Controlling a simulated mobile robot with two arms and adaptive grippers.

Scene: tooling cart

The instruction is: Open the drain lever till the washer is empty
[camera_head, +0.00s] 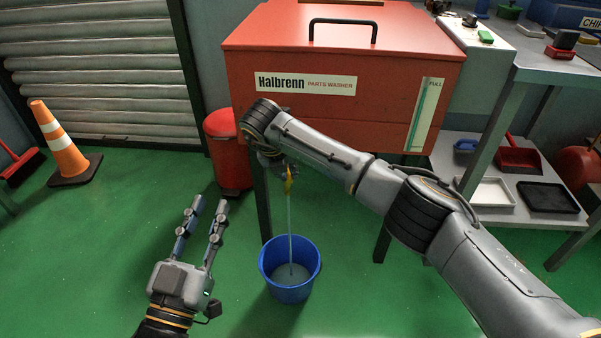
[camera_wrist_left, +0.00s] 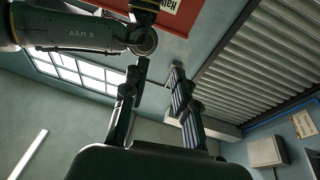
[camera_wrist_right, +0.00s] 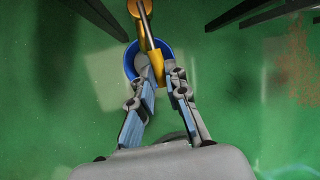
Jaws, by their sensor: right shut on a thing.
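The red parts washer (camera_head: 300,120) stands on legs, with a sight gauge (camera_head: 425,115) marked FULL on its right front; its level is hard to read. A yellow drain lever (camera_head: 289,180) hangs below the washer; it also shows in the right wrist view (camera_wrist_right: 157,66). My right gripper (camera_head: 280,168) is shut on the lever, its fingers partly hidden by my arm in the head view. A thin stream (camera_head: 290,225) runs down into a blue bucket (camera_head: 290,292), which holds greyish liquid. My left gripper (camera_head: 209,203) is open and empty, left of the bucket.
A red bin (camera_head: 222,150) stands left of the washer. An orange cone (camera_head: 62,145) is further left. A cart (camera_head: 480,150) with trays stands at the right. The green floor around my left gripper is clear.

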